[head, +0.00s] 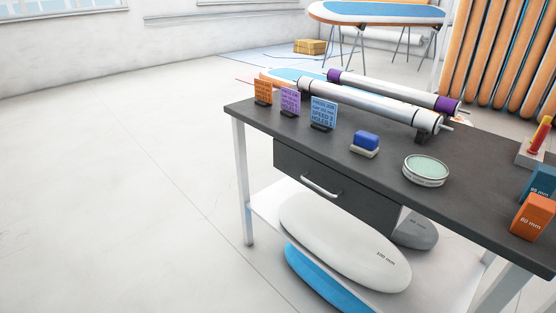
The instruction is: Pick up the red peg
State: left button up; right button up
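The red peg appears to be the upright red piece (539,134) at the right edge of the head view. It stands in a light grey holder (533,153) on the dark workbench, with a yellow part beside or on it. The right part of the holder is cut off by the picture's edge. Neither of my grippers shows in the head view, so their state is not visible.
The dark workbench (385,161) carries rollers (370,104), small signs (323,112), a blue-topped block (365,143), a round tin (426,170) and an orange block (534,217). A drawer (330,186) is shut. Floor at left is clear.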

aim_at(544, 127)
jog(key=z, duration=1.5)
jog(key=i+u, duration=0.25)
jog(key=u, duration=0.15)
jog(key=i+l+u, duration=0.1)
jog(key=i+u, duration=0.15)
jog(key=u, duration=0.15)
